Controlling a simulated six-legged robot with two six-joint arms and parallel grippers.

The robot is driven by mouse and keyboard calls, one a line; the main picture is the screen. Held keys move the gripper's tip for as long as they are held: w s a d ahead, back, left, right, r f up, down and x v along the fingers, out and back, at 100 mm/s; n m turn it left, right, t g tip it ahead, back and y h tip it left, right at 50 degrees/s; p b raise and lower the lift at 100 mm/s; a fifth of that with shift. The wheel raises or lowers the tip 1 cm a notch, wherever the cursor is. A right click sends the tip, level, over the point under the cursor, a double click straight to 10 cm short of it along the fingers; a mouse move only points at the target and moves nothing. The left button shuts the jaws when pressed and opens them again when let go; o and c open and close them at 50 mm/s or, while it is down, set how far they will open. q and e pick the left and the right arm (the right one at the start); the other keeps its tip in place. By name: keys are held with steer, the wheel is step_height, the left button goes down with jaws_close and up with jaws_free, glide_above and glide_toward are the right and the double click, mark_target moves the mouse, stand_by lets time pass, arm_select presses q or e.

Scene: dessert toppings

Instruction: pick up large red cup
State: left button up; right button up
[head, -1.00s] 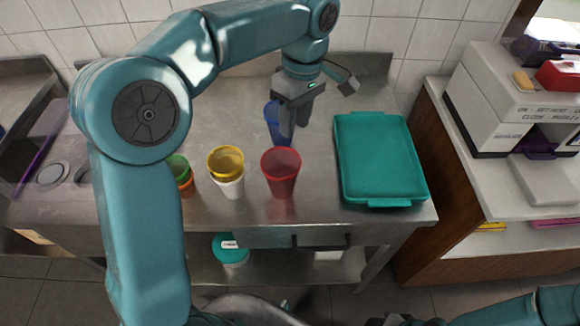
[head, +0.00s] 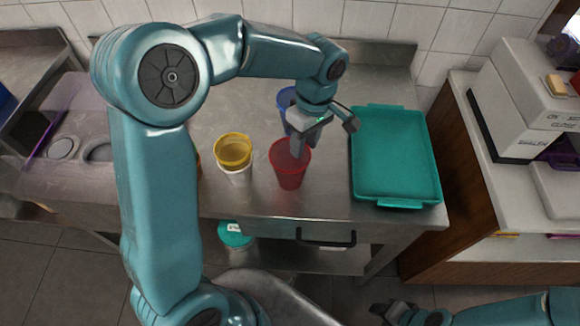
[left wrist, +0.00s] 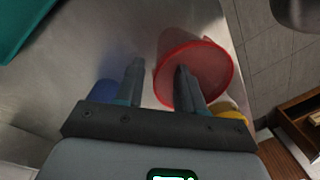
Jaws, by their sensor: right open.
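The large red cup (head: 290,176) stands upright on the metal table in the head view. My left gripper (head: 300,150) is over its rim, fingers pointing down. In the left wrist view the red cup (left wrist: 208,68) shows its round mouth. One finger of my left gripper (left wrist: 158,68) reaches over the mouth and the other is outside the wall, with a gap between them. The gripper looks open, not closed on the wall. My right gripper (head: 390,310) is low at the bottom edge, open, away from the table.
A yellow cup (head: 233,147) is stacked on a white cup (head: 238,176) left of the red cup. A blue cup (head: 286,99) stands behind, partly hidden by my left gripper. A teal tray (head: 395,155) lies to the right. The table front (head: 215,205) is clear.

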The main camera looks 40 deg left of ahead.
mark_target(300, 165)
arm_select(q)
steer(key=f+p, duration=0.1)
steer(key=f, duration=0.3)
steer(key=shift+a+f, duration=0.15)
steer(key=shift+a, duration=0.05)
steer(key=shift+s+d+f, duration=0.1)
steer(key=shift+s+f, duration=0.15)
steer(key=shift+f, duration=0.1)
steer(key=shift+w+f, duration=0.1)
steer(key=shift+w, duration=0.05)
jaws_close()
